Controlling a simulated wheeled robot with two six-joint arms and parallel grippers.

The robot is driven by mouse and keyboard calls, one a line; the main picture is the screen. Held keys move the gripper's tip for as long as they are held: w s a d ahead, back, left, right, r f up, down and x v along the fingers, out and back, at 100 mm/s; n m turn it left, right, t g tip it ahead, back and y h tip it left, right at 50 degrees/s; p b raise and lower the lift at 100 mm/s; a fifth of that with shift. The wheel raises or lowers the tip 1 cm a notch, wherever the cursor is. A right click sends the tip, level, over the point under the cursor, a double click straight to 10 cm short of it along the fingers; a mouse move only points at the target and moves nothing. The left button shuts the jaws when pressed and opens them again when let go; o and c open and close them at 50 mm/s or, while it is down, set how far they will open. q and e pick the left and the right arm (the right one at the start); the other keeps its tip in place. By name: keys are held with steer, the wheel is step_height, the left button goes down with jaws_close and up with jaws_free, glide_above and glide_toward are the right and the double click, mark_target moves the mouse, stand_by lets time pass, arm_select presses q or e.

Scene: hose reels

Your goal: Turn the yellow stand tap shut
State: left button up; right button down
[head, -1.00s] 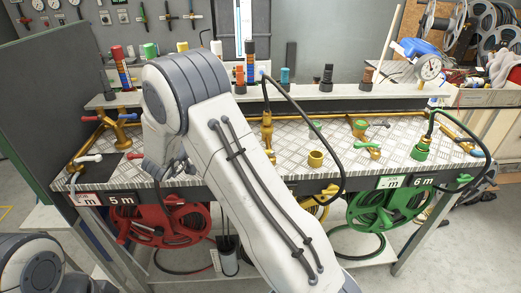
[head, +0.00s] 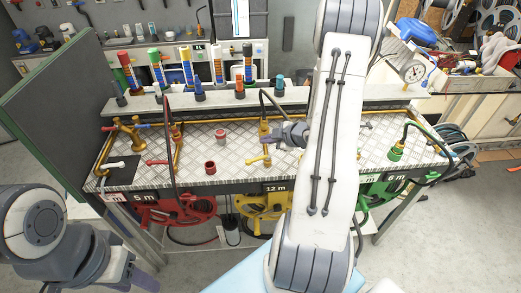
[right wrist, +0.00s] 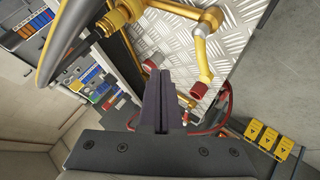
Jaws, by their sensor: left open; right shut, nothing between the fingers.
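The yellow stand tap shows in the head view as a brass body (head: 264,128) with a dark hose at its top, and a yellow lever (head: 257,160) lies in front of it. In the right wrist view a yellow lever (right wrist: 201,58) joins a brass pipe over the tread plate. A brass fitting (right wrist: 112,20) with a dark hose is at upper left there. My right gripper (head: 281,133) is shut and empty, just right of the brass body. Its fingers (right wrist: 161,92) point toward the plate; contact is unclear. My left gripper (head: 128,268) is low at left, open, away from the bench.
Red (head: 175,210), yellow (head: 262,206) and green (head: 378,192) hose reels hang under the bench. A red-handled tap (head: 160,161) stands left, a green fitting (head: 396,153) right. Coloured nozzles line the back shelf (head: 215,106). My right arm hides part of the bench's right side.

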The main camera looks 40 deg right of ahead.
mark_target(258, 159)
steer(key=s+a+n+g+y+p, duration=0.2)
steer(key=s+n+g+p, duration=0.1)
steer(key=s, duration=0.9)
steer(key=w+a+f+p, duration=0.1)
steer(key=w+f, duration=0.1)
steer(key=w, duration=0.1)
steer(key=w+f+p, duration=0.1)
steer(key=w+f, duration=0.1)
steer(key=w, duration=0.1)
steer(key=w+a+f+p, duration=0.1)
steer(key=w+f, duration=0.1)
steer(key=w, duration=0.1)
steer(key=shift+w+a+f+p, duration=0.15)
steer(key=shift+w+a+p, duration=0.1)
steer(key=shift+a+p, duration=0.1)
arm_select(q)
step_height(258, 159, up, 8)
arm_select(e)
steer(key=shift+d, duration=0.1)
